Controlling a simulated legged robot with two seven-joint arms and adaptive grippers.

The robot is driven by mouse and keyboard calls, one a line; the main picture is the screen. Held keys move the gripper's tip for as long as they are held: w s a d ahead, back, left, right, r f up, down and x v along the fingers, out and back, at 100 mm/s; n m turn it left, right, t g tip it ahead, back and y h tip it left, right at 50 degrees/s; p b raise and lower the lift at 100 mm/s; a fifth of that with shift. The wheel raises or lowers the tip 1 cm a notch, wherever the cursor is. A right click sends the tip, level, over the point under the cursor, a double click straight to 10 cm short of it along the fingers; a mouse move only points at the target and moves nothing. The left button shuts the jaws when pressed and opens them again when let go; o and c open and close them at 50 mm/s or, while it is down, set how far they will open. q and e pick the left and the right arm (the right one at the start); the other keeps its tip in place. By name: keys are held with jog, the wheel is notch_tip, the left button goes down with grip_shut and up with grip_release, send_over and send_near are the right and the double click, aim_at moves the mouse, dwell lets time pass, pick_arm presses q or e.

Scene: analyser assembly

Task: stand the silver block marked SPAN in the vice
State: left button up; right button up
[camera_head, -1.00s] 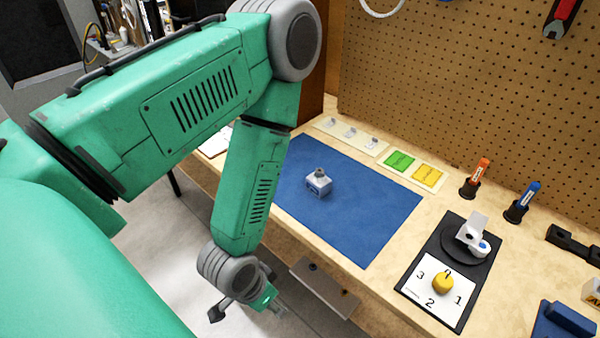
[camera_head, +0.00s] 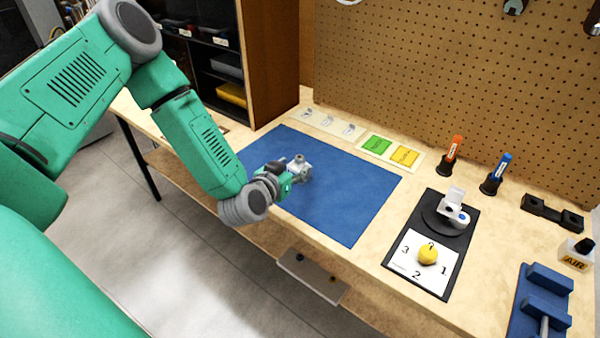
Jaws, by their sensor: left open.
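A small silver block (camera_head: 302,168) with a round knob on top stands on the blue mat (camera_head: 350,205). Its marking is too small to read, so I cannot tell for sure that it says SPAN. My left gripper (camera_head: 290,174) is open, low over the mat at the block's near left side, and hides part of it. Whether the fingers touch the block I cannot tell. The blue vice (camera_head: 548,281) is at the bottom right, partly cut off by the frame, with no block seen in its visible part. My right gripper is not in view.
A black plate with a yellow dial (camera_head: 428,254) and a white part lies right of the mat. An AIR block (camera_head: 577,252), a black bracket (camera_head: 552,213), and orange (camera_head: 450,155) and blue (camera_head: 495,174) markers stand further right. Green and yellow cards (camera_head: 390,150) lie behind the mat.

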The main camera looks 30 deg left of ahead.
aim_at(299, 159)
pick_arm(q)
jog(key=shift+w+f, duration=0.15)
jog(key=shift+w, duration=0.45)
jog(key=w, duration=0.1)
jog(key=w+a+f, duration=0.1)
jog(key=w, duration=0.1)
jog(key=w+a, duration=0.1)
jog(key=shift+w+a+f, duration=0.2)
jog(key=shift+w+f, duration=0.15)
jog(key=shift+d+r, duration=0.15)
jog(key=shift+d, duration=0.35)
grip_shut()
